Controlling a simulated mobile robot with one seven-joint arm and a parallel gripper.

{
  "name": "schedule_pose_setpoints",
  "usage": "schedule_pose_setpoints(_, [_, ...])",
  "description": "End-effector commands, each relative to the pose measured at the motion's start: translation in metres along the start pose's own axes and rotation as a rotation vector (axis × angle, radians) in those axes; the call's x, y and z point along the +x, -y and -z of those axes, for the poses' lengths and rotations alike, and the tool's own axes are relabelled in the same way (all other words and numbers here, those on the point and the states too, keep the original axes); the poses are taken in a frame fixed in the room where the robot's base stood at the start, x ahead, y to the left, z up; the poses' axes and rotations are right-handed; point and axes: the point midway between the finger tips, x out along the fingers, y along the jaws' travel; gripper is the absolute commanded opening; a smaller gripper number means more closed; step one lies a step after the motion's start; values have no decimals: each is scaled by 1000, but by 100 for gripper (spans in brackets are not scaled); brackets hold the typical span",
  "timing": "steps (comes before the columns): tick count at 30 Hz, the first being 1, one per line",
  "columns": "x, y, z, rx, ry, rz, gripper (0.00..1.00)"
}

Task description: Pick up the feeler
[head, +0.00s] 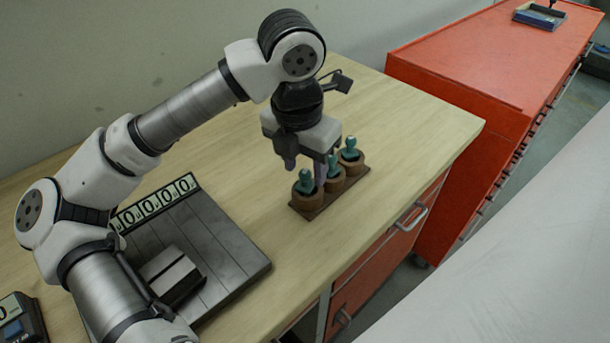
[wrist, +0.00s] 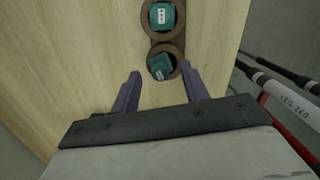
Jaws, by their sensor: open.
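Three teal pieces stand upright in round brown cups on a small dark base (head: 330,201) on the wooden bench: a front one (head: 305,183), a middle one (head: 334,164) and a rear one (head: 350,150). I cannot tell which, if any, is the feeler. My gripper (head: 304,170) is open and points down at the front of this row. A teal piece with two light bars (wrist: 160,67) lies just beyond the fingertips, and another with a light label (wrist: 162,17) sits farther up.
A dark grooved plate (head: 222,240) with a row of zero-marked tiles (head: 152,205) and a grey block lies left of the base. A red cabinet (head: 455,75) holds a blue tray (head: 540,15). The bench (head: 400,125) right of the row is clear.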

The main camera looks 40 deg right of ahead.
Motion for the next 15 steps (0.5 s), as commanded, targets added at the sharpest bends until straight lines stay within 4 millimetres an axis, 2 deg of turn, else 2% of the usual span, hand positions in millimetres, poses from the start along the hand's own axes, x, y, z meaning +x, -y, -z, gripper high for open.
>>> schedule_pose_setpoints(8, [4, 0, 0, 0, 0, 0, 45])
schedule_pose_setpoints(15, [4, 0, 0, 0, 0, 0, 16])
